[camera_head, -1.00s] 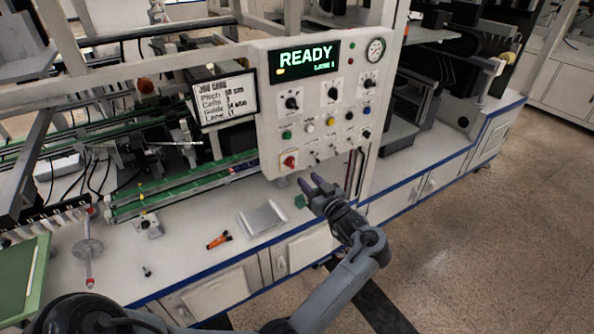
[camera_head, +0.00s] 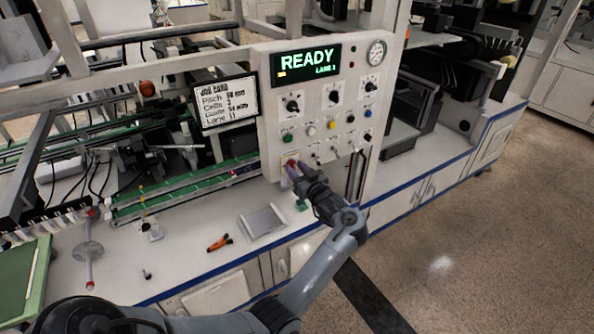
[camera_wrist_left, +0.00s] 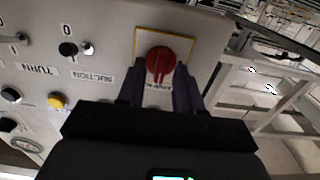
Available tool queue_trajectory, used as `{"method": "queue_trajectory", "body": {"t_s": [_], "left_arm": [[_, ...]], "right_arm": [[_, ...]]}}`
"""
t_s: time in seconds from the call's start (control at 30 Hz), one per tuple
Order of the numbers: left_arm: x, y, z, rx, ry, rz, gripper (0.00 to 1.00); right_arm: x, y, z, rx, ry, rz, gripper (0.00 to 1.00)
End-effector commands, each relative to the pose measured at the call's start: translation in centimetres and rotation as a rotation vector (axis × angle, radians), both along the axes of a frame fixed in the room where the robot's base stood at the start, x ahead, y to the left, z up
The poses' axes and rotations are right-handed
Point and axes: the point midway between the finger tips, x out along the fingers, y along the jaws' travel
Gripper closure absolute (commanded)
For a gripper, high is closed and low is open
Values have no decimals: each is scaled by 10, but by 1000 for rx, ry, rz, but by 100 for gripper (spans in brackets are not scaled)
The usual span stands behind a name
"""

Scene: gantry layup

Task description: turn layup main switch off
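The main switch is a red rotary knob on a yellow-edged plate at the lower left of the white control panel (camera_head: 318,124). In the head view the red knob (camera_head: 291,163) shows just above my left gripper's fingertips. In the left wrist view the red knob (camera_wrist_left: 160,62) lies between and just beyond the tips of the two fingers. My left gripper (camera_head: 297,172) is open, with its fingers apart on either side of the knob; contact cannot be told. The panel display (camera_head: 306,61) reads READY, LANE 1. My right gripper is not in view.
The panel carries several other knobs, coloured buttons and a gauge (camera_head: 376,53). A job card (camera_head: 223,102) stands left of it. On the bench below lie an orange-handled tool (camera_head: 220,243) and a metal plate (camera_head: 263,222). Green rails (camera_head: 185,185) run at the left.

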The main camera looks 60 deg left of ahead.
Motion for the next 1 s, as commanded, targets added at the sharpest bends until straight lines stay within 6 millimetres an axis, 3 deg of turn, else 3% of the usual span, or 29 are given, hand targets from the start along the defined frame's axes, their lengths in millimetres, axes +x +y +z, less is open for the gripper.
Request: {"method": "queue_trajectory", "body": {"t_s": [0.03,0.2,0.67,1.0], "left_arm": [[0,0,0,0,0,0,74],[0,0,0,0,0,0,100],[0,0,-2,-1,-47,1,100],[-1,-1,-5,-9,-276,2,100]], "right_arm": [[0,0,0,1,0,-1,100],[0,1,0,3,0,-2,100],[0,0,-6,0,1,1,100],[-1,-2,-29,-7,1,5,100]]}}
